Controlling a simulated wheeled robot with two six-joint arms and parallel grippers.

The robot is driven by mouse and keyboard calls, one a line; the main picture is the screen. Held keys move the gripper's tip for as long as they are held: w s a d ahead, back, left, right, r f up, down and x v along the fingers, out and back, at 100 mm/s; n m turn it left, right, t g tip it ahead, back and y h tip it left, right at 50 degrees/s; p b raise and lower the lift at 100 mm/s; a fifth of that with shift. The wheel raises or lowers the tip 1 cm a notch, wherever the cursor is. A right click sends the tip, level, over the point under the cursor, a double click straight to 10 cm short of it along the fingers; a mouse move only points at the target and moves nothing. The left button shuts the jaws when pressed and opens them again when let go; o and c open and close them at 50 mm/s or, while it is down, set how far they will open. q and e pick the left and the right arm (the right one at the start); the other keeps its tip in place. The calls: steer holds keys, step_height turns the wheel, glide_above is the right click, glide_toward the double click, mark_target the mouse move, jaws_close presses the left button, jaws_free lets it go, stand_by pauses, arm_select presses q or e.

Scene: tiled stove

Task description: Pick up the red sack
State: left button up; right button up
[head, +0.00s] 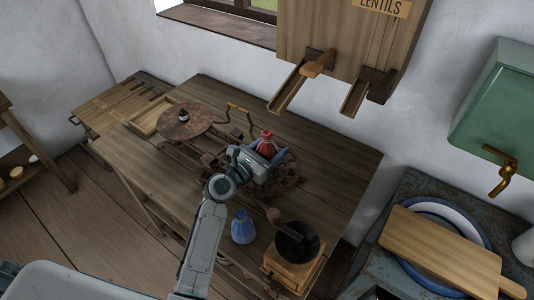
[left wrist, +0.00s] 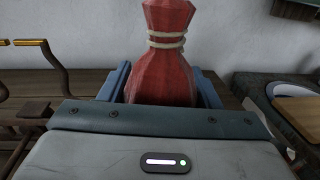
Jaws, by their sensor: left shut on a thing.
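The red sack (head: 267,143) is at the middle of the wooden table, tied with a pale cord near its top. In the left wrist view the red sack (left wrist: 165,70) stands upright between the blue fingers. My left gripper (head: 264,151) comes in from the left and is shut on the sack; it also shows in the left wrist view (left wrist: 165,90). The sack's lower part is hidden by the gripper, so I cannot tell whether it touches what is below. My right gripper is not in view.
A balance scale with a round brown plate (head: 184,120) stands left of the sack. A blue sack (head: 243,227) and a coffee grinder (head: 294,246) are on the near side of the table (head: 335,165). A wooden lentils dispenser (head: 345,40) hangs above. A cutting board (head: 445,250) lies at right.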

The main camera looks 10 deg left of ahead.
mark_target(264, 145)
arm_select(q)
steer(key=shift+r, duration=0.15)
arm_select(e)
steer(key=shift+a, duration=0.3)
arm_select(q)
steer(key=shift+r, duration=0.55)
step_height(264, 145, up, 2)
steer(key=shift+r, duration=0.15)
steer(key=s+a+n+t+y+b, duration=0.1)
steer(key=s+a+n+y, duration=0.1)
steer(key=s, duration=0.5)
steer(key=s+a+f+n+t+y+b, duration=0.1)
steer(key=s+a+n+y, duration=0.2)
steer(key=s+a+y, duration=0.2)
steer(key=shift+s+a+f+t, duration=0.3)
steer(key=shift+s+a, duration=0.5)
steer(key=shift+s, duration=0.7)
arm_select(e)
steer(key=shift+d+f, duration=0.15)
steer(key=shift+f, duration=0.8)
